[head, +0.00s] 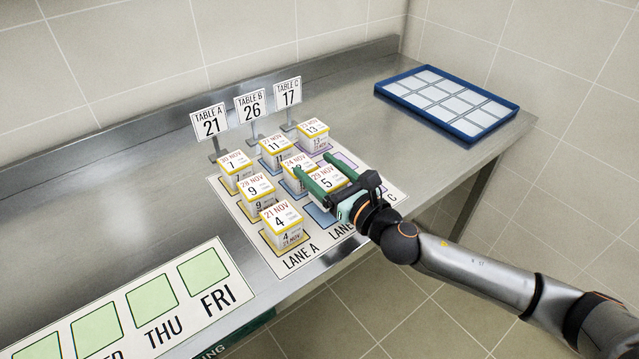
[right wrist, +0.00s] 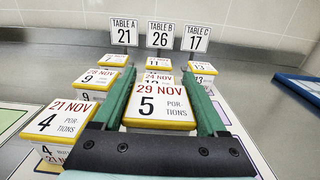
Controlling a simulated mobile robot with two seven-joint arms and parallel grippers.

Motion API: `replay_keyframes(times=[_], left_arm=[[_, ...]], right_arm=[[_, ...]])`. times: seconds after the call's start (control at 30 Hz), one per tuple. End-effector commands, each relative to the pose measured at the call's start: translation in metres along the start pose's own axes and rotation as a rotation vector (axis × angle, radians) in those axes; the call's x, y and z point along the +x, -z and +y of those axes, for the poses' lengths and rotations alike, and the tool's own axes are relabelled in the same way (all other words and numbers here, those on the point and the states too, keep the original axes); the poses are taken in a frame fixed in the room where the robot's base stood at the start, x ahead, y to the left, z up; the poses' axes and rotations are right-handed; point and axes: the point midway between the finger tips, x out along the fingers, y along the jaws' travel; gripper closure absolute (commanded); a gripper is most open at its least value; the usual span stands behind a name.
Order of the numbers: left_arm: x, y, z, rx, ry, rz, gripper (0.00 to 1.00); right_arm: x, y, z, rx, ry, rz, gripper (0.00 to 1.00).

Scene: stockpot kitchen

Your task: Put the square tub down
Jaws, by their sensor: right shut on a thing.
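My right gripper (head: 316,168) is shut on a square white tub with a yellow-edged lid (head: 328,181). The lid reads 29 NOV, 5 portions, and the tub also shows between the green fingers in the right wrist view (right wrist: 160,103). It looks held above the lane mat (head: 272,262), over the near end of lane B, where a bare blue square (head: 318,214) shows. I cannot tell how high its base is. It partly hides the 24 NOV tub (head: 294,163) behind it. My left gripper is not in view.
Lane A holds a 21 NOV tub (head: 281,219), a 28 NOV tub (head: 256,189) and another behind. Table signs (head: 250,105) stand at the lanes' far ends. A blue-rimmed tray (head: 482,132) lies at back right; a weekday card (head: 209,298) lies front left. Steel counter between is clear.

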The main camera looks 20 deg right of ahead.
Motion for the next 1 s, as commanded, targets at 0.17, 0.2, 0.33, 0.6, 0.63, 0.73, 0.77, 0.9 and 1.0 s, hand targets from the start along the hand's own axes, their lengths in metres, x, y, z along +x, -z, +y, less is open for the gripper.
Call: replay_keyframes(times=[0.17, 0.2, 0.33, 0.6, 0.63, 0.73, 0.77, 0.9, 1.0], left_arm=[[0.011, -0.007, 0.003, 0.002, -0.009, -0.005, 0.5], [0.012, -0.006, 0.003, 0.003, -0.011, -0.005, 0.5], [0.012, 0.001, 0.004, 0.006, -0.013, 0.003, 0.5], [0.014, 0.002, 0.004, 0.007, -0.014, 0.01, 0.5], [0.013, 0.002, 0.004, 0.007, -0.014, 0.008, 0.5], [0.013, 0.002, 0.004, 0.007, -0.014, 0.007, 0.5], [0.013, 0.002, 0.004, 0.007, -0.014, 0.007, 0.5], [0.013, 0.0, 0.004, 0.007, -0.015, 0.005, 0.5], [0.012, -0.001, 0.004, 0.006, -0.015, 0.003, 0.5]], right_arm=[[0.001, 0.03, -0.001, 0.002, 0.002, 0.001, 0.9], [0.001, 0.033, 0.0, 0.002, 0.001, 0.0, 0.9], [0.001, 0.031, -0.001, 0.0, 0.001, -0.001, 0.9], [0.001, 0.036, -0.001, 0.0, 0.001, 0.001, 0.24], [0.001, 0.035, -0.001, 0.0, 0.001, 0.001, 0.21], [0.001, 0.035, -0.001, 0.0, 0.001, 0.001, 0.09], [0.001, 0.035, -0.001, 0.0, 0.001, 0.001, 0.06], [0.001, 0.035, -0.001, 0.0, 0.001, 0.001, 0.0], [0.001, 0.035, -0.001, 0.0, 0.001, 0.001, 0.0]])
